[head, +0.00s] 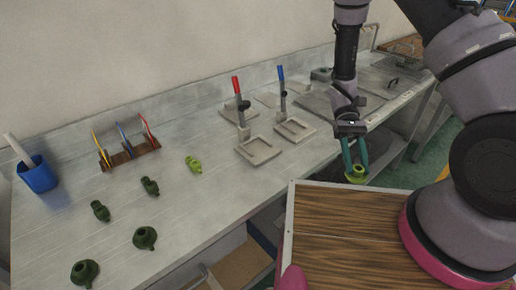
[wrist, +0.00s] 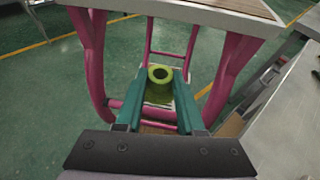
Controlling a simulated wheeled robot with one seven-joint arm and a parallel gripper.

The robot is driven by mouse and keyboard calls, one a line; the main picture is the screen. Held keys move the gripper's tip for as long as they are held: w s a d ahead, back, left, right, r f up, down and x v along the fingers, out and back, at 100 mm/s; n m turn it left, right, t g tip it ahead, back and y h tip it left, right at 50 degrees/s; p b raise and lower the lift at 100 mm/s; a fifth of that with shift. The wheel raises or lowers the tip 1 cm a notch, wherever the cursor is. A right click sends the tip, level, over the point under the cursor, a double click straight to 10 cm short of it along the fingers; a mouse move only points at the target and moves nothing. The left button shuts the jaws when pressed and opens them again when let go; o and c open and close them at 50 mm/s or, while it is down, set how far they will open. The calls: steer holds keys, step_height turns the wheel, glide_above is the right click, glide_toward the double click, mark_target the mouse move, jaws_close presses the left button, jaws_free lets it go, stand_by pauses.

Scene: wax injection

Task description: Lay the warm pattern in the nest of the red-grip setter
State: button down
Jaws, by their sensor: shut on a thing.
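My gripper (head: 355,165), with green-blue fingers, is shut on a yellow-green pattern (head: 356,177) and points down off the front edge of the bench. In the wrist view the pattern (wrist: 160,73) sits between the fingertips (wrist: 158,92), its round open end showing. The red-grip setter (head: 238,88) stands upright on the bench, left of my gripper. Its square, shallow nest (head: 258,150) looks empty. The blue-grip setter (head: 282,82) stands just right of it, its nest (head: 294,129) also empty-looking.
A second yellow-green pattern (head: 193,164) and several dark green ones (head: 145,238) lie on the bench (head: 205,210). A rack with coloured tools (head: 130,155) and a blue cup (head: 38,175) stand left. A wood-topped, pink-legged table (head: 345,225) is in front.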

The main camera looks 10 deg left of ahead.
steer(key=a+m+y, duration=0.5)
steer(key=a+y, duration=0.1)
steer(key=a, duration=0.3)
step_height(320, 180, up, 3)
steer(key=m+t+y, duration=0.9)
steer(key=m+t, duration=0.2)
steer(key=m, duration=0.2)
glide_above(262, 147)
steer(key=f, duration=0.9)
steer(key=shift+a, duration=0.2)
steer(key=shift+s+d+f, duration=0.1)
steer(key=shift+f, duration=0.05)
steer(key=c, duration=0.5)
jaws_free()
steer(key=shift+d+t, duration=0.1)
steer(key=shift+t, duration=0.2)
